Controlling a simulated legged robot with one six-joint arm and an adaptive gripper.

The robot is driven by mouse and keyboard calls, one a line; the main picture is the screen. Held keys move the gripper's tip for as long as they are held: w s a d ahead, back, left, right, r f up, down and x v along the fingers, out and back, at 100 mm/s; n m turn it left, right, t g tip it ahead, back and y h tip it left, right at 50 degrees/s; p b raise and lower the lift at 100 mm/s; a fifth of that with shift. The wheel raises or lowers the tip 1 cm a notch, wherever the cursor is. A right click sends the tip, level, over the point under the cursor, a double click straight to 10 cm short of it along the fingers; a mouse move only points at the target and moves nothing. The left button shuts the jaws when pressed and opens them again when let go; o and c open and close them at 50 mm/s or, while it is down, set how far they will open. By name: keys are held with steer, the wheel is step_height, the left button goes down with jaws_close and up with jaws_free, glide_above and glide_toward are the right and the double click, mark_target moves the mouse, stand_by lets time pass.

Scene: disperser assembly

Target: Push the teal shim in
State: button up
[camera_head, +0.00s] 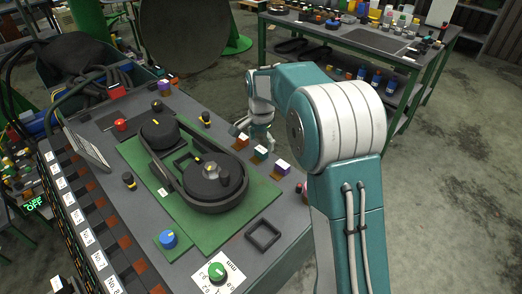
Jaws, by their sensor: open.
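The teal shim (261,153) is a small block with a pale top near the right edge of the grey workbench. It is the middle one of a short row. An orange block (243,141) is on its upper left and a purple block (282,167) on its lower right. My gripper (251,137) is open, just behind the orange and teal blocks as seen from the head. Its fingers point down. I cannot tell whether a finger touches a block. The underside of the teal shim and how it sits in the bench are hidden.
A black pulley-like assembly (208,182) on a green plate (258,196) fills the bench middle. A blue knob (168,239), a green dial (217,271) and a square black frame (263,234) lie nearer. Another cluttered table (345,42) stands behind.

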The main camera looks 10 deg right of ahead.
mark_target(261, 149)
steer(key=shift+f, duration=1.8)
steer(key=shift+c, duration=0.3)
jaws_close()
steer(key=shift+s+a, duration=0.9)
steer(key=shift+a, duration=0.25)
steer(key=shift+o, duration=0.3)
jaws_free()
steer(key=shift+a, duration=0.15)
